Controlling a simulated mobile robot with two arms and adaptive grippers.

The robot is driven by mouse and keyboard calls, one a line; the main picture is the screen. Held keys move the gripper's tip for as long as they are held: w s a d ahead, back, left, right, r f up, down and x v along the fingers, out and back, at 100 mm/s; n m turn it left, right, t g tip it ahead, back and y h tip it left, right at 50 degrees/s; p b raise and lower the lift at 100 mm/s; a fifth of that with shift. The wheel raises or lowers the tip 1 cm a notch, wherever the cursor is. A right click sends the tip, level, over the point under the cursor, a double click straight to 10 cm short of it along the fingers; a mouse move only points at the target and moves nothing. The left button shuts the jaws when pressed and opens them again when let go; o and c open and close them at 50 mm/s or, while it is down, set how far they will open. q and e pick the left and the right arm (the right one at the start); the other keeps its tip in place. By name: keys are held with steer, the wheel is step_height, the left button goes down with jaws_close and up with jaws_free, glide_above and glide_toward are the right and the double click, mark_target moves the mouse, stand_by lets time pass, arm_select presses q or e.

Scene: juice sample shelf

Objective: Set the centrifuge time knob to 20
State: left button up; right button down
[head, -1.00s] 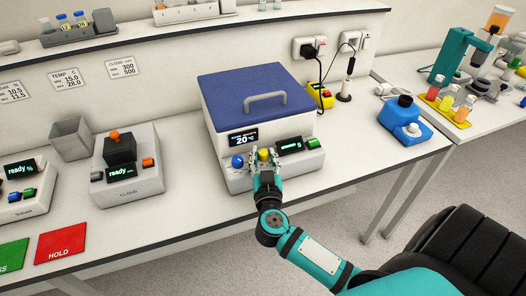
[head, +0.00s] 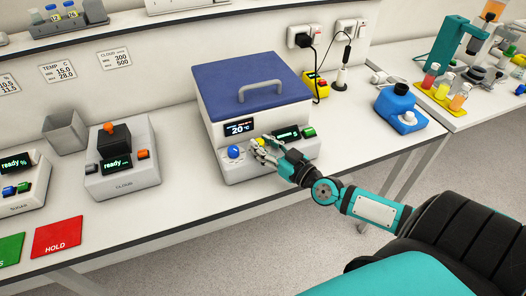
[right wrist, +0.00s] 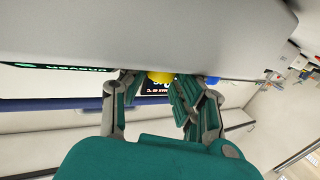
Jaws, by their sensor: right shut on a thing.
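The centrifuge (head: 250,105) is a grey box with a blue lid, and the lid is shut. Its front has a blue knob (head: 234,151), a yellow knob (head: 260,141), a green button (head: 308,131) and two displays. The left display (head: 240,129) reads 20 °C. The right display (head: 287,134) shows small green text that seems to end in 5. My right gripper (head: 262,149) is shut on the yellow knob, partly covering it. In the right wrist view the yellow knob (right wrist: 160,76) shows between the fingers, with the blue knob (right wrist: 212,80) beside them. My left gripper is not in view.
A grey cloud meter (head: 121,178) and a grey bin (head: 65,131) stand left of the centrifuge. A blue device (head: 402,108) stands to the right. A yellow box (head: 315,83) and a plugged-in cable are behind. The bench front is mostly clear.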

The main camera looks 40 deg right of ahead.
steer(key=shift+d+y, duration=0.1)
steer(key=shift+y, duration=0.2)
steer(key=c, duration=1)
jaws_free()
steer(key=shift+s+d+f, duration=0.1)
steer(key=shift+s, duration=0.45)
steer(key=shift+r+v, duration=0.15)
steer(key=shift+v, duration=1.6)
steer(key=shift+r+v, duration=0.1)
steer(key=shift+v, duration=1.6)
